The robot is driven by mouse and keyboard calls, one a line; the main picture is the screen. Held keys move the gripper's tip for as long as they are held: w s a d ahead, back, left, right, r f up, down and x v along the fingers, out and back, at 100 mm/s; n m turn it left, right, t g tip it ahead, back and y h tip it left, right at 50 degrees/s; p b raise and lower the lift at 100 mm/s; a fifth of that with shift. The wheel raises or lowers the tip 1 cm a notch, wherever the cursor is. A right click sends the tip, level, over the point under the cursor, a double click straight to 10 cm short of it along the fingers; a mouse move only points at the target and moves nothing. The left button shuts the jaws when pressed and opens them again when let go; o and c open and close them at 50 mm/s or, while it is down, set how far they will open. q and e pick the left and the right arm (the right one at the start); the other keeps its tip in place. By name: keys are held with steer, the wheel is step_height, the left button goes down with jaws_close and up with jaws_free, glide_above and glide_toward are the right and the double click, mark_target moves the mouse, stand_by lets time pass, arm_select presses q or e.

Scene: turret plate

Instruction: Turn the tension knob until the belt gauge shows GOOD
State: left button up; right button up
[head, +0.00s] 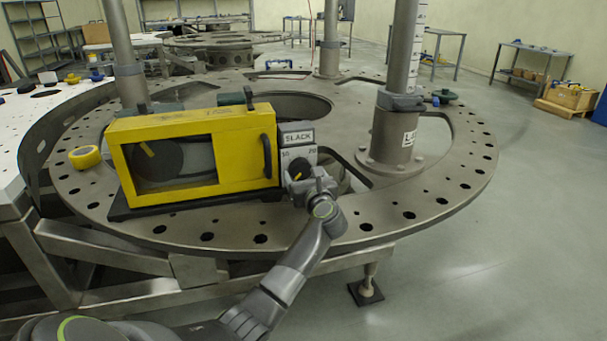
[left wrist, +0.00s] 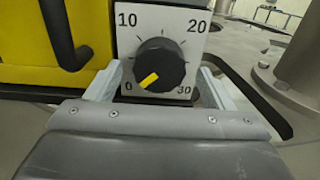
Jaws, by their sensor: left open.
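The tension knob (left wrist: 160,66) is dark with a yellow pointer, on a light dial plate (left wrist: 130,40) marked 0, 10, 20 and 30. The pointer aims down-left, close to the 0. In the head view the knob (head: 298,170) sits below the belt gauge (head: 298,138), which reads SLACK. My left gripper (head: 314,184) is in front of the knob. In the left wrist view its two fingers (left wrist: 162,82) are open, one on each side of the knob, with gaps visible between. My right gripper is not in view.
A yellow belt guard (head: 220,116) with a clear window and dark handle stands left of the dial on the round turret plate (head: 440,205). A metal post (head: 392,140) rises to the right. A yellow tape roll (head: 85,157) lies at the left.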

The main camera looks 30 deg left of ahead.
arm_select(q)
steer(key=shift+w+a, duration=0.3)
steer(key=shift+a, duration=0.1)
steer(key=c, duration=1)
steer(key=shift+o, duration=0.2)
steer(key=shift+m+p, duration=0.3)
steer(key=shift+p, duration=0.1)
steer(key=shift+r, duration=0.1)
steer(key=m+p, duration=0.4)
steer(key=shift+r+p, duration=0.1)
steer(key=shift+p, duration=0.3)
steer(key=shift+m+p, duration=1.05)
steer(key=shift+m, duration=0.15)
steer(key=shift+f+m+p, duration=0.2)
steer(key=shift+m+p, duration=0.55)
steer(key=shift+m, duration=0.25)
